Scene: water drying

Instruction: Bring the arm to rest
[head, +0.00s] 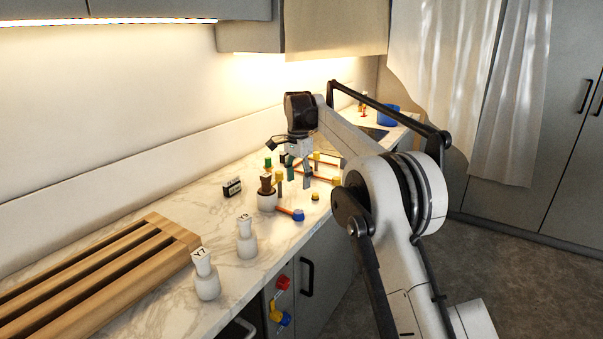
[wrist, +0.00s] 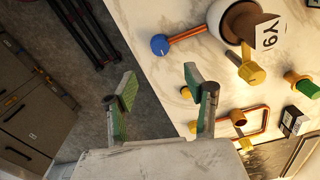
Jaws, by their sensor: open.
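My gripper (head: 292,163) hangs from the arm over the marble counter (head: 240,280), around its middle part in the head view. In the wrist view my gripper (wrist: 158,86) has its two green-padded fingers wide apart with nothing between them. The counter edge and the floor show beyond the fingers there. A white flask (head: 267,201) with a brown top stands left of the gripper in the head view. It also shows at the top of the wrist view (wrist: 218,20), with a tag reading Y9. Whether the fingers touch anything below is not clear.
Copper pipes with coloured knobs, including a blue knob (head: 298,215), lie near the gripper. Two white flasks, one tagged Y7 (head: 207,285) and another (head: 247,244), stand nearer. A slatted wooden rack (head: 175,229) fills the near left. A blue container (head: 389,115) stands far back.

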